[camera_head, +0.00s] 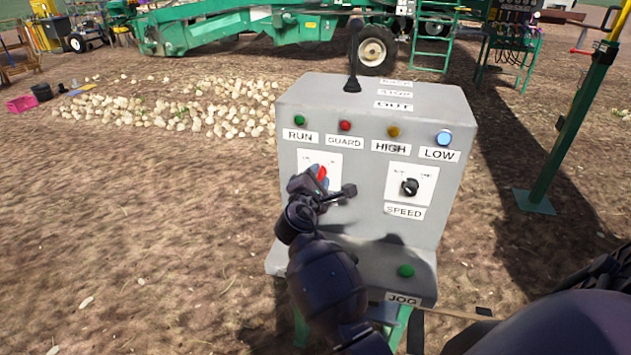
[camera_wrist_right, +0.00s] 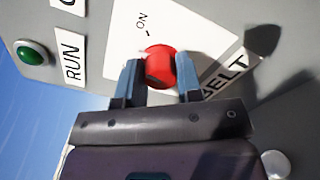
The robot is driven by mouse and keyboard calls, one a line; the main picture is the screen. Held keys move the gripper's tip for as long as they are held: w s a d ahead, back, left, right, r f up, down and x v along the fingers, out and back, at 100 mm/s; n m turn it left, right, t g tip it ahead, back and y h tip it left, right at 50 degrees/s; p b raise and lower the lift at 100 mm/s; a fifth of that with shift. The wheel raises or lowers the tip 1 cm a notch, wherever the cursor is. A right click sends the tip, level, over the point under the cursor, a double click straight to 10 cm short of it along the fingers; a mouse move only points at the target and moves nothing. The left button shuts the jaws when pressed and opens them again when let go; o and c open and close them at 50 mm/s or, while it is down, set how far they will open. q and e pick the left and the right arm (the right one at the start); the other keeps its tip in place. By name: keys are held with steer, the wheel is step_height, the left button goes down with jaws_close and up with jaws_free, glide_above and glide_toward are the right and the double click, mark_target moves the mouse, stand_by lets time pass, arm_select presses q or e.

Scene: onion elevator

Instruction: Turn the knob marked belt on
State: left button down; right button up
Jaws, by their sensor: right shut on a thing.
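In the right wrist view, my right gripper's two fingers (camera_wrist_right: 159,75) sit on either side of the red knob (camera_wrist_right: 160,66). An ON mark (camera_wrist_right: 142,20) shows on the white plate above the knob, and the BELT label (camera_wrist_right: 226,76) is partly covered. The knob's pointer is hidden, so its setting cannot be told. My left gripper is not in view.
A black SPEED knob (camera_head: 409,187) is on the box to the right. Four lamps, including a lit blue one (camera_head: 444,138), line the top. A green JOG button (camera_head: 406,270) is below. A black lever (camera_head: 353,65) rises from the top. A green post (camera_head: 570,130) stands at right.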

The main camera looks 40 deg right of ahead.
arm_select(q)
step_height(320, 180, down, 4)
steer(key=b, duration=0.3)
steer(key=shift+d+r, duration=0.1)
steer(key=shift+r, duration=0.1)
arm_select(e)
steer(key=m, duration=0.7)
steer(key=shift+f, duration=0.2)
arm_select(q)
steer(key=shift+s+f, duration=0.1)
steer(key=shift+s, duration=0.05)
arm_select(e)
steer(key=o, duration=0.9)
steer(key=shift+o, duration=0.2)
steer(key=shift+r, duration=0.1)
steer(key=shift+s, duration=0.1)
